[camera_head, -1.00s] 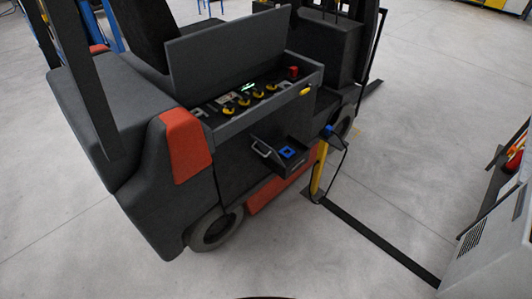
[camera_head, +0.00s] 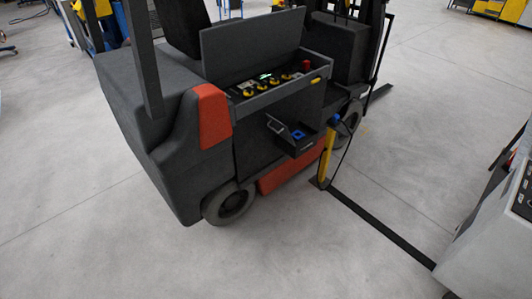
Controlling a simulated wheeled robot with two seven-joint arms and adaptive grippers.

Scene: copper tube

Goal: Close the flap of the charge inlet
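The forklift (camera_head: 165,165) is dark grey with red panels and stands in the upper left and middle. The charge inlet is a blue socket (camera_head: 298,134) in a dark recess on its side. The flap (camera_head: 290,142) is a dark panel with a light handle (camera_head: 274,125), swung down and outward, so the inlet is exposed. Neither of my grippers is in view.
A yellow post (camera_head: 326,155) with a blue plug (camera_head: 334,122) and a black cable stands close right of the flap. A dark strip (camera_head: 380,227) crosses the floor to a grey cabinet (camera_head: 490,235) at right. The battery lid (camera_head: 252,47) is raised. The foreground floor is clear.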

